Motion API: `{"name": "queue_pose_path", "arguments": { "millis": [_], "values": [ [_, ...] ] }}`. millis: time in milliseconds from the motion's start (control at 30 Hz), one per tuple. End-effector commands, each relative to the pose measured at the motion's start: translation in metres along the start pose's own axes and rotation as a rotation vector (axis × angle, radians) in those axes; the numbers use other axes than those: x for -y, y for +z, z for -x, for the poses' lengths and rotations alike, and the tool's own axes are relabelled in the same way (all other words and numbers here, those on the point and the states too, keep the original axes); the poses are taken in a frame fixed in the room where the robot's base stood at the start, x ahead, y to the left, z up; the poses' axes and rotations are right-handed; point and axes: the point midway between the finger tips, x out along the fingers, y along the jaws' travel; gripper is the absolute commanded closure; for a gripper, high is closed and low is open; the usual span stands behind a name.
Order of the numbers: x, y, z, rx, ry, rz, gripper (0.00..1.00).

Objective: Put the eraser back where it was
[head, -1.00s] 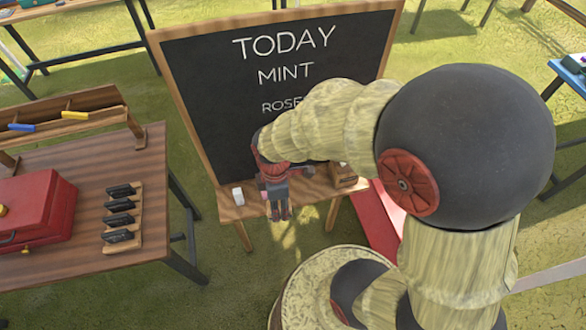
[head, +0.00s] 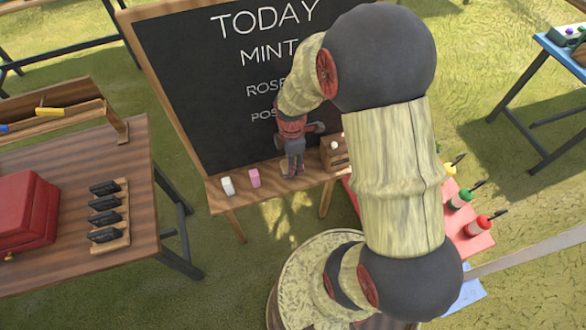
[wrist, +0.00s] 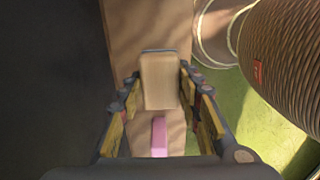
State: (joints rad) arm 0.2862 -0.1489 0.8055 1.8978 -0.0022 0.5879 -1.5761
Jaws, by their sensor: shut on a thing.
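In the wrist view the eraser (wrist: 158,82), a pale tan block with a greyish top edge, sits between the fingertips of my gripper (wrist: 157,92). The fingers are shut on its two sides. Beneath it runs the wooden ledge (wrist: 150,25) of the chalkboard. In the head view my gripper (head: 292,170) points down over the ledge (head: 215,203), right of the pink chalk (head: 254,178). The eraser is mostly hidden there by the gripper, and I cannot tell whether it touches the ledge.
A white piece (head: 228,186) stands left of the pink chalk. A small wooden box (head: 330,155) stands close on the gripper's right. The chalkboard (head: 190,90) rises behind. Colored bottles (head: 461,199) stand on a red surface at right. A wooden table (head: 75,170) is at left.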

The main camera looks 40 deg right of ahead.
Motion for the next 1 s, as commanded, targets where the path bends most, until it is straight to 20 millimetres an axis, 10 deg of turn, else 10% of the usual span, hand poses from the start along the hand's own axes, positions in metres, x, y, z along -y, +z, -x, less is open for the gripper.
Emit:
{"name": "queue_pose_path", "arguments": {
  "millis": [600, 633, 1000],
  "values": [
    [-0.007, 0.006, -0.041, 0.000, 0.001, 0.000, 0.93],
    [-0.007, 0.006, -0.041, 0.000, 0.001, 0.000, 0.65],
    [-0.007, 0.006, -0.041, 0.000, 0.001, 0.000, 0.47]
  ]
}}
